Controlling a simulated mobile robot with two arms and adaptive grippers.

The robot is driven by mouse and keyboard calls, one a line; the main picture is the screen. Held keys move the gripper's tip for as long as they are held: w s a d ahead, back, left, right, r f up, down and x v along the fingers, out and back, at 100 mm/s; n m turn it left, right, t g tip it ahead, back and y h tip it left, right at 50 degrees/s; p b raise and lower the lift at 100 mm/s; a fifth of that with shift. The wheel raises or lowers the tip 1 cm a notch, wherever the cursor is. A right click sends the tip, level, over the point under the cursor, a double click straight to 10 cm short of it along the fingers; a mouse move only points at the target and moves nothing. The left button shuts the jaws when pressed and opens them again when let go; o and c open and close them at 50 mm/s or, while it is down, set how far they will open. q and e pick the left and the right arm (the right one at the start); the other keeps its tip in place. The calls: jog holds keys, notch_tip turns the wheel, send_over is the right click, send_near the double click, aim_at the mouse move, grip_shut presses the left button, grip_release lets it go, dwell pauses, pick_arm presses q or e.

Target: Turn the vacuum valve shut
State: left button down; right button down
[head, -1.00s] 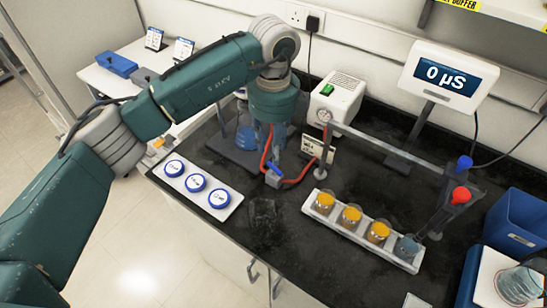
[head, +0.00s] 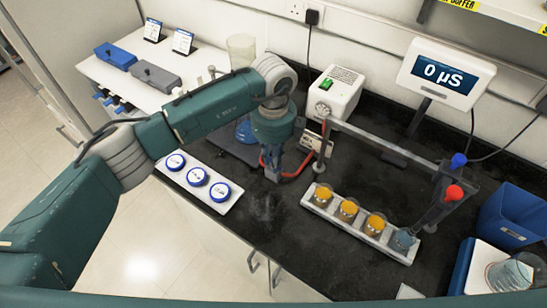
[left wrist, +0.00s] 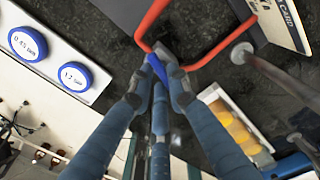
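The vacuum valve is a small grey body with a blue handle (left wrist: 157,68) on red tubing (left wrist: 196,66), seen in the left wrist view. In the head view the red tubing (head: 292,178) runs by the white pump (head: 333,95), and the gripper hides the handle. My left gripper (head: 273,176) reaches down from above onto the valve. In the left wrist view its fingertips (left wrist: 159,76) lie on either side of the blue handle and appear shut on it. Whether the valve is open is unclear. My right gripper is out of view.
A white strip with blue-lidded dishes (head: 197,177) lies left of the gripper. A rack of orange-topped beakers (head: 347,209) and a grey stand (head: 440,195) with red and blue knobs are to the right. The black bench between them is clear in front.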

pick_arm(q)
jog(key=m+b, duration=0.3)
jog(key=b, duration=0.2)
jog(key=shift+w+f, duration=0.15)
jog(key=shift+r+m+b, duration=0.2)
jog(key=shift+m+b, duration=0.2)
jog(key=shift+m, duration=0.3)
jog(key=shift+r, duration=0.1)
jog(key=c, duration=1.7)
grip_release()
jog(key=shift+o, duration=0.2)
